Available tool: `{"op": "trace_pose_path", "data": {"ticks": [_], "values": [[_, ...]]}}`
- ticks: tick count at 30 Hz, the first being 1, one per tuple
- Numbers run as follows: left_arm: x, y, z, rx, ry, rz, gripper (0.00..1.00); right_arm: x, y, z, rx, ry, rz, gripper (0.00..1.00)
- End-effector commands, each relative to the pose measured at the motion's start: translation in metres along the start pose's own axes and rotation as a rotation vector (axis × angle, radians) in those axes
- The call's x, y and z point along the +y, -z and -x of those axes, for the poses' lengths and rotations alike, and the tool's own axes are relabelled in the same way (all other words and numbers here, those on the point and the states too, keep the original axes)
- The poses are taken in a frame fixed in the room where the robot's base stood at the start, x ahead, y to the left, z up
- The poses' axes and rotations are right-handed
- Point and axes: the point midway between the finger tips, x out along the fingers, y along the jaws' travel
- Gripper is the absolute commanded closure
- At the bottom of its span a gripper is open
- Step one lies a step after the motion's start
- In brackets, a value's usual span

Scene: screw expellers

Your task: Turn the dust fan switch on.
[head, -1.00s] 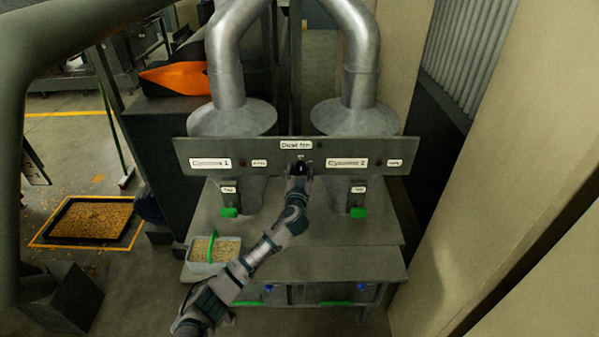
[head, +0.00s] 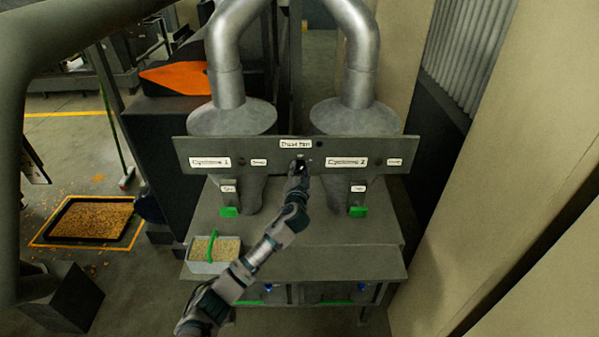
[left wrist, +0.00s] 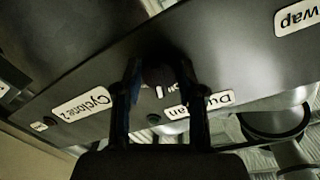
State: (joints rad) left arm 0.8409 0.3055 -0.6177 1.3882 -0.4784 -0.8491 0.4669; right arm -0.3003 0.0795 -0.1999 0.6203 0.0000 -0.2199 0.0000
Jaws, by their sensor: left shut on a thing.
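The grey control panel (head: 210,150) spans the front of two cyclones, with the "Dust fan" label (head: 296,143) at its top middle. My left gripper (head: 300,168) reaches up to the panel just below that label. In the left wrist view, the gripper's two dark fingers (left wrist: 160,88) are closed around the dark switch knob (left wrist: 158,74) on the panel. The "Dust fan" label also shows there, partly behind a finger (left wrist: 222,99). The knob's setting is too dark to read. My right gripper is not in view.
Metal cyclone pipes (head: 228,60) rise behind the panel. Green handles (head: 229,212) sit below it. A container of pellets with a green handle (head: 201,267) stands on the bench at left. A wall (head: 500,180) closes off the right side.

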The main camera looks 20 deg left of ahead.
Motion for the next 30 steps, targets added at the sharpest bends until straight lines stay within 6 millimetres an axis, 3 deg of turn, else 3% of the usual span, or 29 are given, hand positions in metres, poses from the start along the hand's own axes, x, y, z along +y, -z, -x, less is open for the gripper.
{"op": "trace_pose_path", "data": {"ticks": [15,30], "values": [[-0.0007,0.0037,-0.0002,-0.03,-0.006,-0.459,0.95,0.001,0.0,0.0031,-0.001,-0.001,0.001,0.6],[0.0002,0.0042,-0.0002,-0.044,-0.01,-0.677,0.95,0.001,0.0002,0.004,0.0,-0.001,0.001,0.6]]}}
